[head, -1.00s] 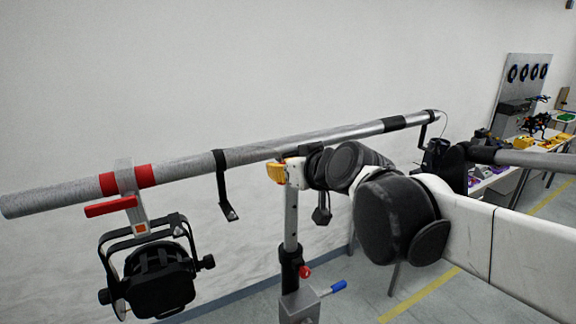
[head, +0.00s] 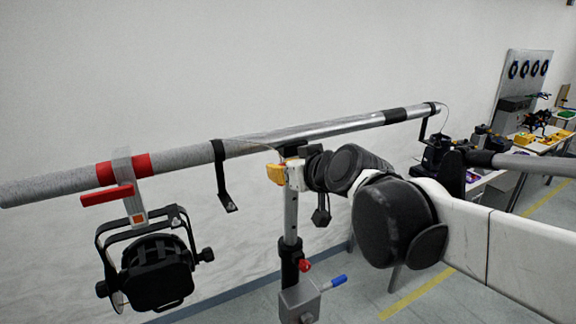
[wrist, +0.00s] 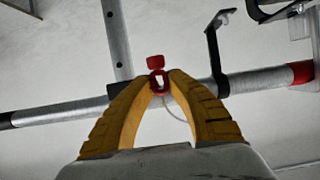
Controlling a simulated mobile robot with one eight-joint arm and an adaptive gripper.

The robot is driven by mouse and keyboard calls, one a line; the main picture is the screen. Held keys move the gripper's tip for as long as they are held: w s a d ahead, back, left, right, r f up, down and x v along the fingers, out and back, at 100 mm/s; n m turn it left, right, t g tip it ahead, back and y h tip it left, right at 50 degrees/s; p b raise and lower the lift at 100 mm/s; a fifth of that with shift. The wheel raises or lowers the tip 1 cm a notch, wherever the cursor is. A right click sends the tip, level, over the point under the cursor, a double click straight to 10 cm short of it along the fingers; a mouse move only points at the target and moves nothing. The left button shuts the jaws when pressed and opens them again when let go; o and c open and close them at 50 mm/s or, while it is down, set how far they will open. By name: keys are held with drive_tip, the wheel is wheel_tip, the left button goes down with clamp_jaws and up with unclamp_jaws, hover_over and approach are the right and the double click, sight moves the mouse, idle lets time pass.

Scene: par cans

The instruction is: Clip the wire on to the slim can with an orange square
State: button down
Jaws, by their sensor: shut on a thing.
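The can with the orange square (head: 139,219) is a black lamp (head: 155,270) at the left in the head view. It hangs from the long pipe (head: 60,185) by a clamp with a red handle (head: 107,196). My gripper (head: 276,173) is beside the stand's post, just below the pipe and well right of this can. In the wrist view my gripper (wrist: 161,80) is shut on a small red clip (wrist: 158,64) between its yellow fingertips. A thin pale wire (wrist: 180,108) curves near the clip. In the head view my gripper hides the clip.
A black strap bracket (head: 222,175) hangs from the pipe between my gripper and the can. The stand (head: 290,215) has a red knob and a blue handle (head: 334,282). Another black lamp (head: 432,155) hangs at the pipe's right end. The wall is behind.

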drive_tip(key=shift+f+b, duration=0.6)
drive_tip(key=shift+f, duration=0.3)
hover_over(175, 218)
drive_tip(key=shift+f+b, duration=0.2)
drive_tip(key=shift+b, duration=0.25)
idle(3.1)
drive_tip(key=shift+f+b, duration=0.6)
drive_tip(key=shift+f, duration=0.3)
idle(1.7)
